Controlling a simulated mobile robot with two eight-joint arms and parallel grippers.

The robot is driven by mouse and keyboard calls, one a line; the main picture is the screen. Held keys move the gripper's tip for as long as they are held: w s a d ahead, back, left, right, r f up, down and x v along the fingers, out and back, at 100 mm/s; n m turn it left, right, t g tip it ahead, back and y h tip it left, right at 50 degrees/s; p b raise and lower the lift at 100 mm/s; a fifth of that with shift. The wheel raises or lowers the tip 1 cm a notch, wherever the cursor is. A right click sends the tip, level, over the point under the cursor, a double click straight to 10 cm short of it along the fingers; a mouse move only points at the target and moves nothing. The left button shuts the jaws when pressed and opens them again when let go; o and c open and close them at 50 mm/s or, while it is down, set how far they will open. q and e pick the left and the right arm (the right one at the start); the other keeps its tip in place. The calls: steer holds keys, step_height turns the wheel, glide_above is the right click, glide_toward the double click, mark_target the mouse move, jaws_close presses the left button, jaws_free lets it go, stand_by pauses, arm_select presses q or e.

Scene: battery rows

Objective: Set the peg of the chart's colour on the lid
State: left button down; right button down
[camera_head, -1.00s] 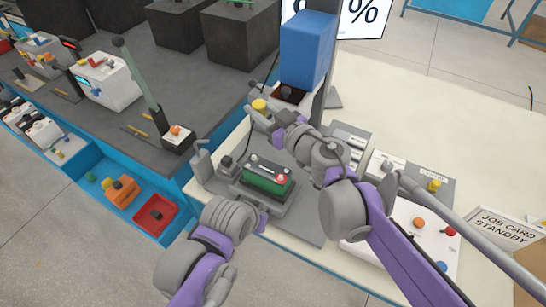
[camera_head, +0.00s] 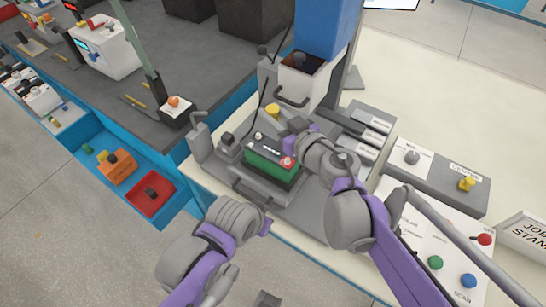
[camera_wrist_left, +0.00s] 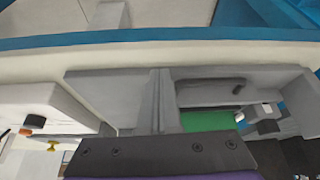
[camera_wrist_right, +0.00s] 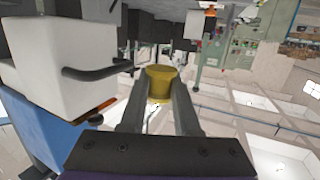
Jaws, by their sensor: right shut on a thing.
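My right gripper (camera_head: 286,119) is shut on a yellow peg (camera_head: 272,109). The peg shows between its fingertips in the right wrist view (camera_wrist_right: 160,82). They are beyond the green battery (camera_head: 268,169), whose dark lid (camera_head: 272,147) has small round fittings and a red one at its right end. I cannot tell their height above the bench. My left gripper (camera_head: 266,227) is in front of the battery, low and apart from it; its fingers look shut and empty in the left wrist view (camera_wrist_left: 161,80). The chart's colour cannot be read; only a screen edge (camera_head: 390,3) shows.
A white panel (camera_head: 410,270) has coloured buttons. A blue and white machine (camera_head: 325,40) stands behind my right gripper. A red bin (camera_head: 152,194) is at left.

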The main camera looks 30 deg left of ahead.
steer(key=shift+s+f, duration=0.15)
steer(key=shift+f, duration=0.45)
glide_above(272, 149)
step_height(272, 149, down, 5)
steer(key=shift+b, duration=0.4)
steer(key=shift+f, duration=2.3)
steer(key=shift+f+b, duration=0.25)
steer(key=shift+b, duration=0.3)
steer(key=c, duration=0.6)
jaws_free()
